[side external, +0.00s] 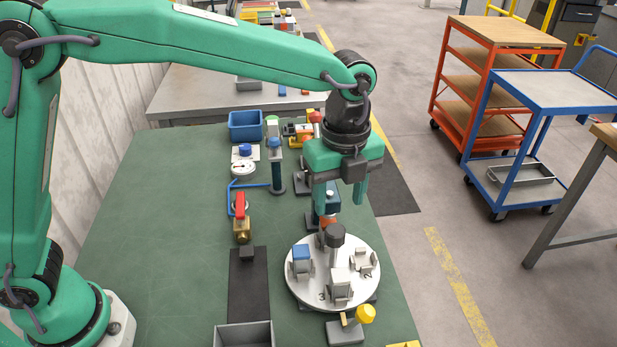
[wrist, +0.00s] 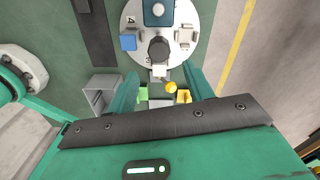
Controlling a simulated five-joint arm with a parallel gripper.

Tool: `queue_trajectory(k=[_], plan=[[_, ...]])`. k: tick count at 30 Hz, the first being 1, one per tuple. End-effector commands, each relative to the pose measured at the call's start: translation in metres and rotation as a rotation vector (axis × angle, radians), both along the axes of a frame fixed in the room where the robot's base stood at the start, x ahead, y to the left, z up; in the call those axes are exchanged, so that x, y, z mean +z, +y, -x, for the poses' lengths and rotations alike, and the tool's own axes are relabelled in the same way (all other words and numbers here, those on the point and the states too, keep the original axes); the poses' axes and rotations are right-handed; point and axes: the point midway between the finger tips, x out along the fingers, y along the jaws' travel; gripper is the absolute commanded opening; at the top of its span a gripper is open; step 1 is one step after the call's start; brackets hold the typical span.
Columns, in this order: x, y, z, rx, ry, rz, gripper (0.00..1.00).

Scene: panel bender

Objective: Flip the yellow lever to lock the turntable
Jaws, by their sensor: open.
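The yellow lever (side external: 365,314) has a round knob and sits on a small grey block (side external: 345,330) at the front edge of the turntable. Its knob (wrist: 171,87) also shows in the wrist view, between my fingers. The turntable (side external: 303,287) is a white numbered disc with several fixtures and a dark central knob (side external: 335,234). It fills the top middle of the wrist view (wrist: 143,57). My gripper (side external: 341,202) is open and empty, pointing down above the back part of the turntable, apart from the lever. Its fingers (wrist: 164,76) show in the wrist view.
A grey open bin (side external: 243,336) stands left of the lever block. A red-handled brass valve (side external: 241,218), a gauge (side external: 243,167) and a blue bin (side external: 245,126) stand farther back. The green bench's left side is clear. Trolleys stand off to the right.

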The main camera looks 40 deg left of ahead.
Motion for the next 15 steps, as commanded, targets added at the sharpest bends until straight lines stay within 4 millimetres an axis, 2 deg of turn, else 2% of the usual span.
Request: queue_trajectory(k=[5,15], plan=[[-0.009,-0.022,0.003,-0.063,0.037,-0.024,0.52],[-0.046,-0.096,0.028,-0.291,0.172,-0.122,0.52]])
